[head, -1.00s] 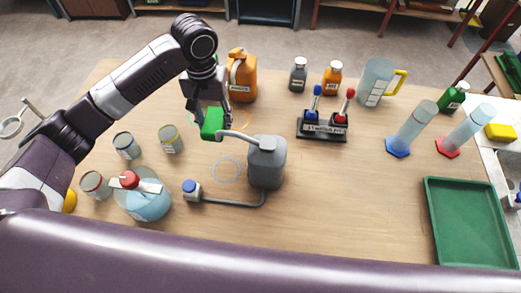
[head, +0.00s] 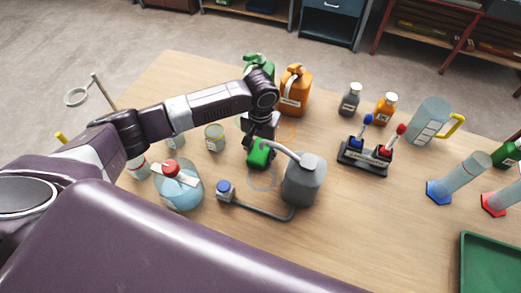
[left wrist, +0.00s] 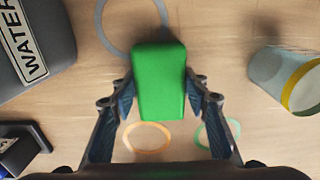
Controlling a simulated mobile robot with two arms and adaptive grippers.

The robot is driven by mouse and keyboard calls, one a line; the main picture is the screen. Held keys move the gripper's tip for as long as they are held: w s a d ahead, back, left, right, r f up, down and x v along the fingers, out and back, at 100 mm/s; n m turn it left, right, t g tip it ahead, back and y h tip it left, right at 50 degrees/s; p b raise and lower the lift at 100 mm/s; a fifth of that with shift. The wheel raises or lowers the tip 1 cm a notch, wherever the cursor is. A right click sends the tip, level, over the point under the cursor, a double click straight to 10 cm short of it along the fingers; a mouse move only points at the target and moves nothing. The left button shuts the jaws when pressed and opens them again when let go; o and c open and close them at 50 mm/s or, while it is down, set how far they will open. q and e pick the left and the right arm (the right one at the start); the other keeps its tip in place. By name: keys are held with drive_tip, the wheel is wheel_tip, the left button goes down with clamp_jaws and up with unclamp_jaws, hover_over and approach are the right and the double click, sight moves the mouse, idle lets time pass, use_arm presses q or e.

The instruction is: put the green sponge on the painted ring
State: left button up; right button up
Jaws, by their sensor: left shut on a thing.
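My left gripper (head: 258,147) is shut on the green sponge (head: 258,155), beside the grey water container. In the left wrist view the sponge (left wrist: 159,80) sits between the two fingertips (left wrist: 159,92). A pale grey-blue painted ring (head: 263,188) lies on the table just in front of the sponge, partly hidden by it. This ring (left wrist: 101,32) also shows at the top of the left wrist view. An orange ring (left wrist: 148,152) and a green ring (left wrist: 201,137) lie at the bottom of that view. The sponge's height above the table is hard to tell. My right gripper is out of view.
The grey water container (head: 302,183), with its spout and hose, stands close right of the sponge. A blue-liquid bottle (head: 178,192) and a jar (head: 214,138) are to the left. Orange (head: 294,92) and green (head: 258,66) bottles stand behind. The table's front right middle is clear.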

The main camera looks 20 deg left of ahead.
use_arm(q)
drive_tip(key=o, duration=1.1)
drive_tip(key=shift+f, duration=0.1)
